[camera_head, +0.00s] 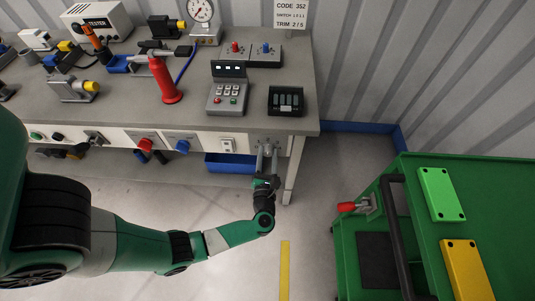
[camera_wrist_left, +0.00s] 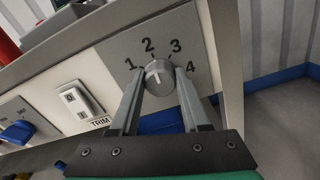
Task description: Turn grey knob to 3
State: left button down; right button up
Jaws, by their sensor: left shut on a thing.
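The grey knob (camera_wrist_left: 159,77) sits on a light panel with the numbers 1, 2, 3 and 4 in an arc above it. Its pale pointer mark is small and seems to point up, near the 2. My left gripper (camera_wrist_left: 160,88) has one finger on each side of the knob and is shut on it. In the head view my left gripper (camera_head: 267,158) reaches the front panel of the bench at its right end, and it hides the knob there. My right gripper is not in view.
A white switch (camera_wrist_left: 80,101) and a blue knob (camera_wrist_left: 17,132) are left of the grey knob. A blue bin (camera_head: 230,164) is below the bench front (camera_head: 190,125).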

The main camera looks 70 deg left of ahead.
pick_arm(q)
jog(key=m+p, duration=0.1)
jog(key=m, duration=0.3)
jog(key=shift+r+m+p, duration=0.1)
jog(key=shift+m+p, duration=0.2)
jog(key=shift+p, duration=0.05)
jog(key=shift+m+p, duration=0.7)
jog(key=shift+m, duration=1.5)
jog(key=shift+c, duration=1.9)
grip_release()
jog(key=shift+d, duration=0.15)
jog(key=p+v, duration=0.1)
jog(key=v, duration=1)
jog(key=shift+d+p, duration=0.15)
jog(key=shift+p, duration=0.2)
jog(key=shift+s, duration=0.1)
